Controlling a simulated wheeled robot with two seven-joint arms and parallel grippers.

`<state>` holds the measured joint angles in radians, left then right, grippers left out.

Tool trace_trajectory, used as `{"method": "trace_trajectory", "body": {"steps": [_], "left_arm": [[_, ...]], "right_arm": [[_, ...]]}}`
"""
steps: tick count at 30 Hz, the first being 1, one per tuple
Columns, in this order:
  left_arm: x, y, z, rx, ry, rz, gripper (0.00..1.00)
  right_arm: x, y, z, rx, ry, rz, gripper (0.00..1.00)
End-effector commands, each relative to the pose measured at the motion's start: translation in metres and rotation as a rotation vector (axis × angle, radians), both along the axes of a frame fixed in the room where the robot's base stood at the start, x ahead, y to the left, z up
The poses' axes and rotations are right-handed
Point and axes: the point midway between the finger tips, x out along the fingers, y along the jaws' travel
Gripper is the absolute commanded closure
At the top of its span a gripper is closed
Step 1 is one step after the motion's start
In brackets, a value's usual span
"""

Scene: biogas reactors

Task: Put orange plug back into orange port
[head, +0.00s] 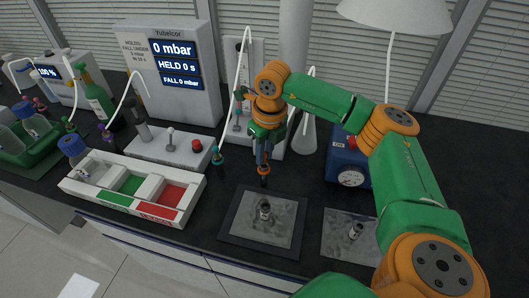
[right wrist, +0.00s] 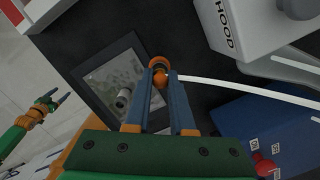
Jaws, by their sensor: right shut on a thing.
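My right gripper (head: 263,172) hangs above the far part of a dark-framed mat in the head view. In the right wrist view its two blue fingers (right wrist: 160,78) are shut on the orange plug (right wrist: 158,64), at the fingertips. A white hose (right wrist: 240,86) runs from the plug to the right. I cannot make out an orange port in either view. My left gripper (right wrist: 52,100) shows at the left of the right wrist view, fingers apart and empty.
A white tray (head: 77,187) with green and red sections stands left. A white pressure unit (head: 205,95), a flask (head: 305,135) and a blue box (head: 345,150) stand behind.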

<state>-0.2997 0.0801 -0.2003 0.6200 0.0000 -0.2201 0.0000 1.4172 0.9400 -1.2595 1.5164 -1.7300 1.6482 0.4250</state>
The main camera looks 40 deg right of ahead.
Motion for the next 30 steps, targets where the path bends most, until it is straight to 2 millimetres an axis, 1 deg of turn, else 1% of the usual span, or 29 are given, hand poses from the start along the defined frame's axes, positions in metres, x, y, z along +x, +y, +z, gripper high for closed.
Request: {"method": "trace_trajectory", "body": {"steps": [18,30], "left_arm": [[0.0,0.0,-0.01,0.0,0.0,0.0,0.31],[0.0,0.0,-0.01,0.0,0.0,0.001,0.31]], "right_arm": [[0.0,0.0,-0.013,0.0,0.001,0.0,1.0],[0.0,0.0,-0.013,0.0,0.0,0.0,1.0]]}}
